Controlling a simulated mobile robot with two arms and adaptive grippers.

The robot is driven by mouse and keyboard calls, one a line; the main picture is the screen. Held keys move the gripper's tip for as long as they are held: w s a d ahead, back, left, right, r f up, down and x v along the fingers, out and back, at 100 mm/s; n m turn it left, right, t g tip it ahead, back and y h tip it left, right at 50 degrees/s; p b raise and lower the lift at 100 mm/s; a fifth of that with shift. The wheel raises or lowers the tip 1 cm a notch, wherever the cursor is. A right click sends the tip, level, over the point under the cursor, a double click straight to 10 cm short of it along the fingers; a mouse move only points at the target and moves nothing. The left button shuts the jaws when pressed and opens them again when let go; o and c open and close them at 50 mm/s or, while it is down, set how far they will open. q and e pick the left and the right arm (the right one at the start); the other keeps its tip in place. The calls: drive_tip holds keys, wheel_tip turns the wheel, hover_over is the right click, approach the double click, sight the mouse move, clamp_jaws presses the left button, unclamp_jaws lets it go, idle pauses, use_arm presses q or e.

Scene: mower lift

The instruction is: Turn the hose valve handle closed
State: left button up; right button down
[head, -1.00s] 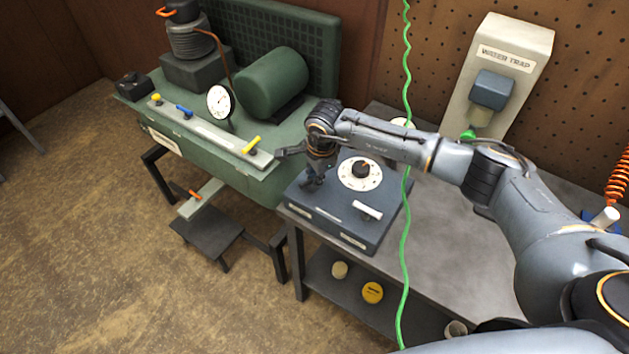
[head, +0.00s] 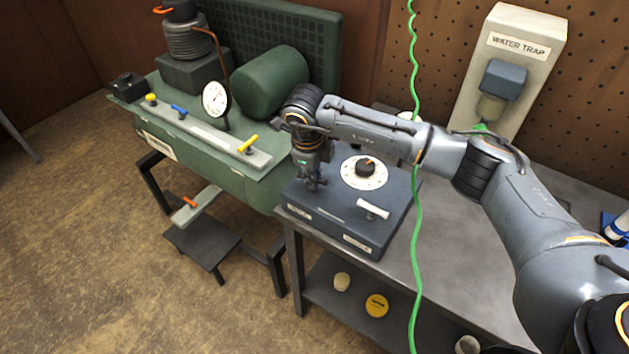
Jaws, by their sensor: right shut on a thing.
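The dark blue-grey control box (head: 335,233) stands on the bench, with a round white dial and black knob (head: 365,171) on top. A white bar handle (head: 373,208) sits on its right side, above a label too small to read. My right gripper (head: 313,184) points down at the box's left side, above another label. It is shut on a part there, which the fingers hide; I cannot tell whether it is the hose valve handle. A yellow handle (head: 248,144) and a blue handle (head: 179,110) are on the green machine's rail. My left gripper is out of view.
The green machine (head: 230,175) with a gauge (head: 215,99) stands left of the bench. A green hose (head: 415,215) hangs in front of the bench. A water trap panel (head: 518,45) stands behind. Bare bench top (head: 455,240) lies right of the box.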

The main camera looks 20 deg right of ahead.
drive_tip(key=shift+m+b, duration=0.6)
drive_tip(key=shift+m, duration=0.6)
drive_tip(key=shift+w+r, duration=0.1)
drive_tip(key=c, duration=1.4)
unclamp_jaws()
drive_tip(key=shift+a, duration=0.1)
drive_tip(key=r, duration=0.4)
drive_tip(key=s+a+r, duration=0.1)
drive_tip(key=r, duration=0.6)
drive_tip(key=shift+s+a+r, duration=0.25)
drive_tip(key=shift+a+r, duration=0.1)
drive_tip(key=shift+a, duration=0.05)
